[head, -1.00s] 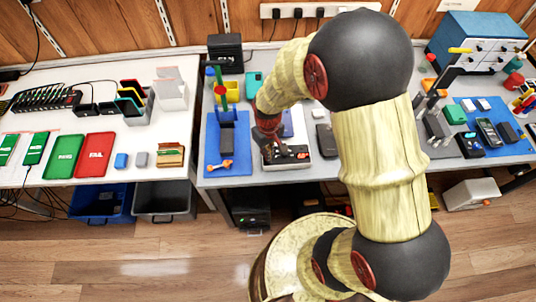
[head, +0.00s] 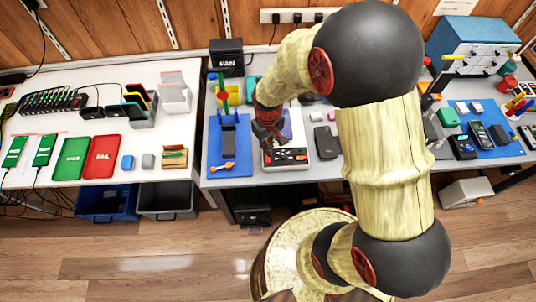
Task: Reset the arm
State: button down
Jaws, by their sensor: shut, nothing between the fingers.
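My arm rises at the right centre of the head view and bends over the grey bench. My gripper (head: 268,133) hangs from it, dark with a red wrist, just above or over the back left part of a white tray with a dark panel (head: 291,157). It is shut, and nothing shows between its fingers. The picture does not show clearly whether the fingertips touch the tray. My upper arm hides part of the bench to the right.
A blue mat (head: 232,166) with a dark stand lies left of the tray. A dark phone (head: 326,142) lies to its right. Green (head: 70,158) and red (head: 101,156) trays lie on the white table. A blue cabinet (head: 474,43) stands back right.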

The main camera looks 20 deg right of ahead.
jog(key=shift+r, duration=0.15)
dwell(0.4)
jog(key=s+r+t, duration=0.2)
jog(key=s+r, duration=0.2)
jog(key=r, duration=0.6)
jog(key=s+r+m+t, duration=0.1)
jog(key=s+r, duration=0.4)
jog(key=r, duration=0.5)
jog(key=s+r+m+t, duration=0.1)
jog(key=s+r, duration=0.4)
jog(key=r, duration=0.6)
jog(key=shift+t, duration=0.8)
